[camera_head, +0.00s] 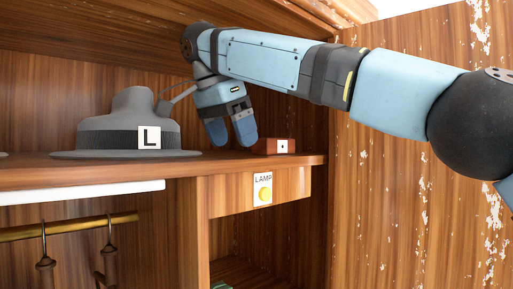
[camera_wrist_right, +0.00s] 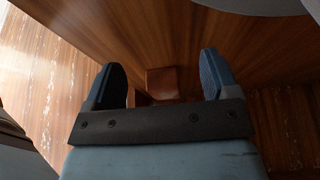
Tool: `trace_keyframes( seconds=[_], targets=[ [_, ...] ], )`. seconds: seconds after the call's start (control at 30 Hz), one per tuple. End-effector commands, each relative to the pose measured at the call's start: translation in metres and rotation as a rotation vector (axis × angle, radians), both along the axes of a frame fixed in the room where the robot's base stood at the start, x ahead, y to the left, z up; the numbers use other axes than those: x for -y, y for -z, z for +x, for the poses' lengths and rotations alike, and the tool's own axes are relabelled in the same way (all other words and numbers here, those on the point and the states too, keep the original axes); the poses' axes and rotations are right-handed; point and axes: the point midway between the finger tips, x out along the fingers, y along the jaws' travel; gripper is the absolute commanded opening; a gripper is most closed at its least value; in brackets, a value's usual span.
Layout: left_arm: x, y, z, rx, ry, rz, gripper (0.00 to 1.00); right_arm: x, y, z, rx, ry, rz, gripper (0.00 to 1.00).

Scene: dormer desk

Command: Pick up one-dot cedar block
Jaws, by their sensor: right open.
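The one-dot cedar block (camera_head: 276,146) is a small reddish-brown block with one dark dot on a white patch on its front face. It sits on the wooden shelf (camera_head: 190,170) near the right end. My right gripper (camera_head: 231,140) is open, with blue fingertips just left of the block in the head view. In the right wrist view the block (camera_wrist_right: 162,83) shows beyond and between the two open fingers (camera_wrist_right: 162,85). Nothing is held. I cannot tell the exact gap between fingers and block. My left gripper is not in view.
A grey hat (camera_head: 110,130) with an "L" tag (camera_head: 149,138) stands on the shelf left of my gripper. The cabinet's right wall (camera_head: 400,160) is close by. Hangers (camera_head: 109,250) hang below left.

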Motion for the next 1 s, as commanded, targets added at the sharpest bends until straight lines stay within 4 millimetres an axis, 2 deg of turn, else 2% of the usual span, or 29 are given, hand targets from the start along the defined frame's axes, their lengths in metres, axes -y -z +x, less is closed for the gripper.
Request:
trace_keyframes(
  seconds=[0.3,0.57,0.87,1.0],
  targets=[
    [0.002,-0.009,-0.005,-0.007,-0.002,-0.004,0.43,0.038,-0.001,0.038,-0.003,0.003,0.003,0.81],
    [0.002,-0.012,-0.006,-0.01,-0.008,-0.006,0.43,0.053,-0.001,0.053,-0.002,0.002,0.003,0.81],
    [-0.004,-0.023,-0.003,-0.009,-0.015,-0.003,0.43,0.085,-0.002,0.085,-0.003,0.002,0.003,0.81],
    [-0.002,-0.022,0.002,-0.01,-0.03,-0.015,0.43,0.087,0.01,0.087,-0.002,0.0,0.001,0.81]
  ],
)
